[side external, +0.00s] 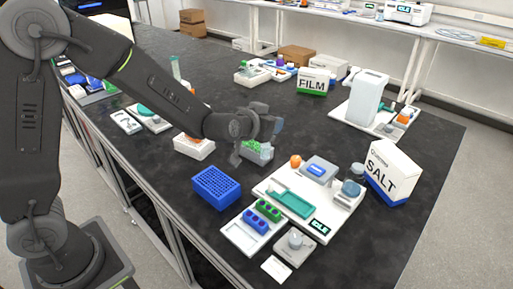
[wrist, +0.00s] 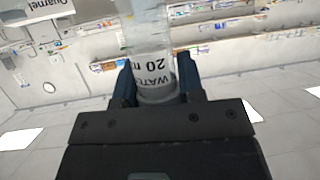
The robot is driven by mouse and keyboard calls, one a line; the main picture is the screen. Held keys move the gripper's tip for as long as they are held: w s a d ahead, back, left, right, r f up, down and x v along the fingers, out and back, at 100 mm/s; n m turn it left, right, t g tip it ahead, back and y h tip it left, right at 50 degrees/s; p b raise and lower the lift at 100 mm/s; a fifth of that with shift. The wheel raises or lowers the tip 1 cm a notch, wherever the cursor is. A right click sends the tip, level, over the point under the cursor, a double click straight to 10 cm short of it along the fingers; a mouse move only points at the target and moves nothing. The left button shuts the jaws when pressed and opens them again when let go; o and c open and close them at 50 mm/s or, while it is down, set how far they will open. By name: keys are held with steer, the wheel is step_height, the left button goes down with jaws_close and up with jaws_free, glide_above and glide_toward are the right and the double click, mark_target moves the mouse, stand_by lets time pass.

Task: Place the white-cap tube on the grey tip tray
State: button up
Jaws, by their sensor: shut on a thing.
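My gripper (wrist: 158,88) is shut on a clear tube (wrist: 149,35) with a printed label reading part of "WATER 20 m", upside down in the wrist view. Its two dark blue fingers press on either side of it. No white cap can be made out on the tube. In the side view my gripper (side external: 272,128) is over the middle of the bench, and a pale bit of the tube seems to show at its tip. A greyish tray with green contents (side external: 262,155) sits just below and behind the gripper, partly hidden; I cannot tell if it is the grey tip tray.
A blue rack (side external: 216,187) stands in front. A white board (side external: 335,208) with a green tray lies to the right, near a SALT box (side external: 389,175). A FILM box (side external: 312,82) and a white jug (side external: 367,98) stand farther back. Dark bench is bare between them.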

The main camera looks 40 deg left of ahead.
steer(key=w+a+r+n+g+y, duration=0.1)
steer(key=a+n+y, duration=0.15)
steer(key=a, duration=0.95)
steer(key=w+a+r+n+g+y, duration=0.1)
steer(key=w+a+n+y, duration=0.15)
steer(key=a, duration=0.85)
steer(key=w+d+f, duration=0.6)
steer(key=d+f, duration=0.2)
steer(key=f, duration=0.2)
steer(key=shift+d+f, duration=0.15)
steer(key=shift+d, duration=0.1)
steer(key=shift+w+f, duration=0.1)
steer(key=shift+f, duration=0.05)
steer(key=o, duration=0.9)
